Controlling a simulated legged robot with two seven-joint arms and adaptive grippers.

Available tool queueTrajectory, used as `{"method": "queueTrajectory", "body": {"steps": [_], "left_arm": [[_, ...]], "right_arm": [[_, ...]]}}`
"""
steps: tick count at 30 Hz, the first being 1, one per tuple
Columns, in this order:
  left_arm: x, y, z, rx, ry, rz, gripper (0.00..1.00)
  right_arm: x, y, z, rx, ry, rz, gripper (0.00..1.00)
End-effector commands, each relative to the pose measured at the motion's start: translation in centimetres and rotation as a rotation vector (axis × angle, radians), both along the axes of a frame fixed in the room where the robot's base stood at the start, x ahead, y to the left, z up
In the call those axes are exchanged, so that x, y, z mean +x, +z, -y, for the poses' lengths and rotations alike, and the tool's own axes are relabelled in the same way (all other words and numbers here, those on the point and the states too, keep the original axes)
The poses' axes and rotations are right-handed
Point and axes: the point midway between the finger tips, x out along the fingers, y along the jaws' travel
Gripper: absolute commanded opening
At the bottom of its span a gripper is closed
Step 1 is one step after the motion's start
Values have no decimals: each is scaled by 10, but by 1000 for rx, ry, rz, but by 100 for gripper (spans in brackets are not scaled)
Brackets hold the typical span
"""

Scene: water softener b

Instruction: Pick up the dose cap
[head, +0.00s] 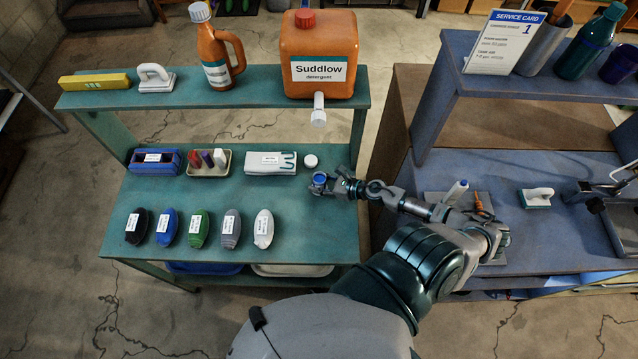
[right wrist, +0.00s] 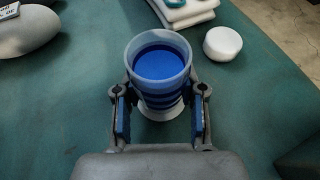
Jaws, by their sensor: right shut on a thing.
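The dose cap (head: 320,179) is a small translucent cup, blue inside, at the right side of the green table. My right gripper (head: 323,187) is shut on it. In the right wrist view the dose cap (right wrist: 161,66) is upright between the two blue-padded fingers (right wrist: 161,115), its open top facing the camera. A pale foot shows below it; I cannot tell whether it touches the table. My left gripper is not in view.
A white round cap (head: 310,161) lies just behind the dose cap, beside a folded cloth (head: 270,163). An orange Suddlow jug (head: 319,50) with a white spout stands on the shelf above.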

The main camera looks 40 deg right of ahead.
Motion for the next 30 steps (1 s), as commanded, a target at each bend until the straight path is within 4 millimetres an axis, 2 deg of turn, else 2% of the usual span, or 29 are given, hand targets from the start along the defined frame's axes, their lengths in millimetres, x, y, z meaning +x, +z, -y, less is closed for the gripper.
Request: {"method": "queueTrajectory", "body": {"steps": [5, 11, 13, 24, 30], "left_arm": [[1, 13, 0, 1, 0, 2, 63], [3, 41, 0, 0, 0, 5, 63], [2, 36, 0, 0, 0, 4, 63], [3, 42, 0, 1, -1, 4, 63], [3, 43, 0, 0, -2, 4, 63]], "right_arm": [[0, 14, 0, -1, 0, 0, 3], [0, 43, -1, -1, 0, 0, 3], [-19, 36, -4, 3, 0, -6, 3], [-108, 44, -11, 3, -4, -4, 3], [-142, 47, -15, 2, -2, -3, 3]]}}
